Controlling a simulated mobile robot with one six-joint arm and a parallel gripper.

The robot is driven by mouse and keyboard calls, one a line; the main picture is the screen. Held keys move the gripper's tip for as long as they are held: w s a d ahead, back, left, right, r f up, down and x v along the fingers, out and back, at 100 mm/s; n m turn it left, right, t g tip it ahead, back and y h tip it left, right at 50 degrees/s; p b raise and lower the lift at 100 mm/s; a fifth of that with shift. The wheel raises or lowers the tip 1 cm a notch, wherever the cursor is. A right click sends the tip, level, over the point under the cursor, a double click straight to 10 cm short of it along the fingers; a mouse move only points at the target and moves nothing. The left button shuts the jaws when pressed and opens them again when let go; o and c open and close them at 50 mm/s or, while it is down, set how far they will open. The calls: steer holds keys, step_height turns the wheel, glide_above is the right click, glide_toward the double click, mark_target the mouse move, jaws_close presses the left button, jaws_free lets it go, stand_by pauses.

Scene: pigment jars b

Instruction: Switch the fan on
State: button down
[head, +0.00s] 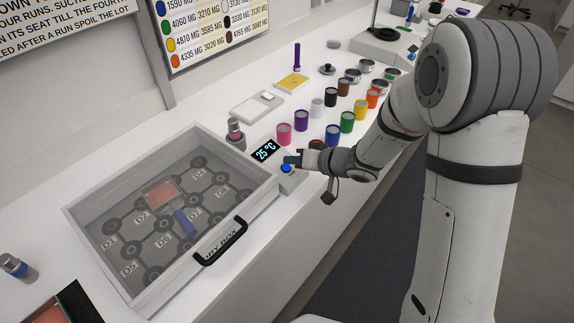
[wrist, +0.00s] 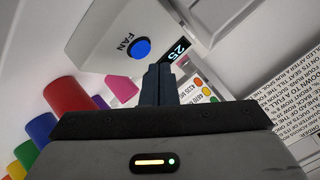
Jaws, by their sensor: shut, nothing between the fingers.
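The fan control is a white box (wrist: 95,45) marked FAN with a round blue button (wrist: 139,48) and a dark display reading 25. In the head view the blue button (head: 286,169) sits on the box beside the display (head: 265,151), which reads 25 °C. My gripper (head: 290,159) is shut and empty, close by the button. In the wrist view its fingertips (wrist: 160,68) are together just below and right of the button. I cannot tell whether they touch the box.
A grey dry box (head: 95,200) with a black handle (head: 221,243) stands left of the fan control. Several coloured jars stand behind and right of my gripper, including a pink jar (head: 283,134) and a blue jar (head: 332,135).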

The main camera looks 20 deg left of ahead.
step_height(320, 180, up, 6)
steer(key=d+p, duration=0.1)
steer(key=p, duration=0.5)
steer(key=shift+s+d, duration=0.25)
steer(key=shift+s, duration=0.05)
steer(key=shift+f, duration=0.15)
steer(key=w+d+r+m+t+h+b, duration=0.1)
steer(key=w+d+r+m+t+h, duration=0.3)
steer(key=d, duration=0.6)
steer(key=s+d+r+t+h+b, duration=0.1)
steer(key=d+r+t+h, duration=0.1)
steer(key=d+r+h, duration=0.6)
steer(key=s+d+f+m+g, duration=0.1)
steer(key=s+d+g, duration=0.1)
steer(key=s+d, duration=0.45)
steer(key=s+d+g+b, duration=0.1)
steer(key=s+d+g, duration=0.3)
steer(key=s, duration=1.2)
steer(key=shift+d+r+m, duration=0.2)
steer(key=shift+r+m, duration=0.05)
steer(key=shift+m, duration=0.15)
